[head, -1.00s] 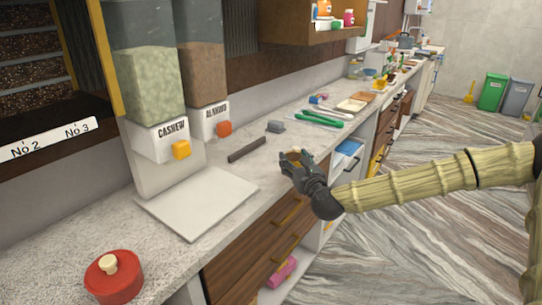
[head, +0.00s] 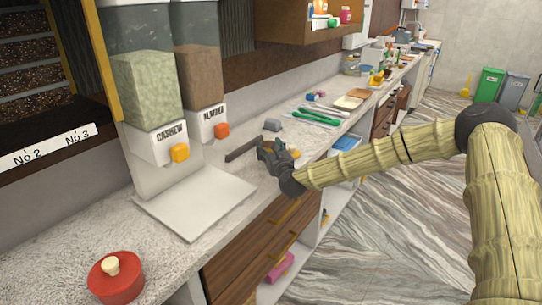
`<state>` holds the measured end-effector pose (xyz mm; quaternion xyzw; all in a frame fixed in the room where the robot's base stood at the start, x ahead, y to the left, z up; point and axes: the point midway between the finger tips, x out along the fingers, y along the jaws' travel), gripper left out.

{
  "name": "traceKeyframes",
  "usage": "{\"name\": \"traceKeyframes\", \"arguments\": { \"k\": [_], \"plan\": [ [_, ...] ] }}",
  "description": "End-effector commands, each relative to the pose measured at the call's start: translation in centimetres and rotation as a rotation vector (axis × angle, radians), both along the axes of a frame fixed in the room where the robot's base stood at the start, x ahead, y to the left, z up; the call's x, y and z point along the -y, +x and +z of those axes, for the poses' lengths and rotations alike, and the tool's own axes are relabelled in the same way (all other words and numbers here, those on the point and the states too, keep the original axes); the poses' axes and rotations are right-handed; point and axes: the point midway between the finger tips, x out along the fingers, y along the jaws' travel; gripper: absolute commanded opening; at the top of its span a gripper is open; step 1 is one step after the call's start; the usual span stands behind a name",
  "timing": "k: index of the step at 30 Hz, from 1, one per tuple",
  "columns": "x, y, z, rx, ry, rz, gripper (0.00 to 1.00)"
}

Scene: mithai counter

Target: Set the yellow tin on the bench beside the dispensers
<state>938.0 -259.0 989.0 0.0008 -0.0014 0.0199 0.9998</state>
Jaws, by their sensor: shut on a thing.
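My gripper (head: 268,152) is over the bench top near its front edge, to the right of the white board and beside the dark flat bar. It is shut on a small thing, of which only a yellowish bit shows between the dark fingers. This fits the yellow tin, but the fingers hide most of it, and I cannot tell whether it touches the bench. The cashew dispenser (head: 146,95) and the almond dispenser (head: 202,75) stand against the wall, left of my gripper. The bench (head: 75,235) is pale speckled stone.
A white board (head: 195,208) lies before the dispensers, and a red lidded pot (head: 117,280) stands at front left. A dark bar (head: 242,149), a grey block (head: 272,125) and green tongs (head: 318,117) lie around my gripper. Drawers (head: 255,245) are below.

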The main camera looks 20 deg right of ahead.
Motion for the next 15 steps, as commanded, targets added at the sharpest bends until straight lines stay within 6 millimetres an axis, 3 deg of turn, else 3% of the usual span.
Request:
{"name": "traceKeyframes", "arguments": {
  "k": [6, 15],
  "plan": [
    [0.1, -0.2, -2.9, -0.004, -0.001, 0.0, 0.27],
    [0.1, -0.1, -3.4, -0.002, 0.0, 0.0, 0.27]
  ]
}}
